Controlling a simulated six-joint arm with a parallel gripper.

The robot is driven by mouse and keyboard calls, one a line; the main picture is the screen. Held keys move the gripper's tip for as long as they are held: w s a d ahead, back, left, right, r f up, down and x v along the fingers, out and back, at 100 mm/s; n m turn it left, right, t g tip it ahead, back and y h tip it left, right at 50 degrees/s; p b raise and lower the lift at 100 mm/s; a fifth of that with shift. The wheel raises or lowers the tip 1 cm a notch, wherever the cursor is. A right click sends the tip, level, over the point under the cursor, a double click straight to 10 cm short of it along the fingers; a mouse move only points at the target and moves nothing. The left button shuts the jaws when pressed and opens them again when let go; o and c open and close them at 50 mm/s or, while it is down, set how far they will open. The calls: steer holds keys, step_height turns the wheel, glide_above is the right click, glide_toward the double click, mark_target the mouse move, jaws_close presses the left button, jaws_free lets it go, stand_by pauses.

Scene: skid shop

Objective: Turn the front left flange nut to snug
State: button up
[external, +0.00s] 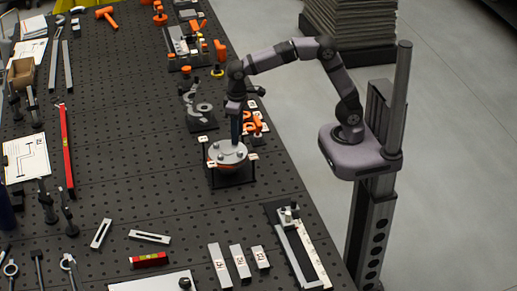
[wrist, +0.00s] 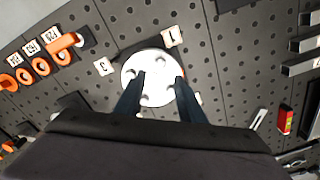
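A round pale flange (external: 228,154) with several nuts on its top face stands on a dark base on the pegboard bench. In the wrist view, the flange (wrist: 156,68) shows as a white disc with grey nuts around it. My gripper (external: 237,141) points down, over the far side of the flange. In the wrist view, the two dark fingers of my gripper (wrist: 161,77) are spread apart over the disc, with bare white face and a grey nut (wrist: 147,98) showing between them. I cannot tell whether the fingertips touch anything, or which nut is the front left one.
Number tags 3 (wrist: 104,66) and 1 (wrist: 170,37) lie beside the flange. Orange-handled tools (external: 254,123) stand close to its right, and a grey clamp-like part (external: 199,107) is behind it. Marked metal bars (external: 239,262) lie in front.

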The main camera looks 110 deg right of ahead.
mark_target(238, 147)
steer(key=shift+s+f, duration=0.1)
steer(key=shift+f, duration=0.35)
steer(key=shift+f+p, duration=0.75)
steer(key=shift+f, duration=2.4)
steer(key=shift+c, duration=0.6)
jaws_close()
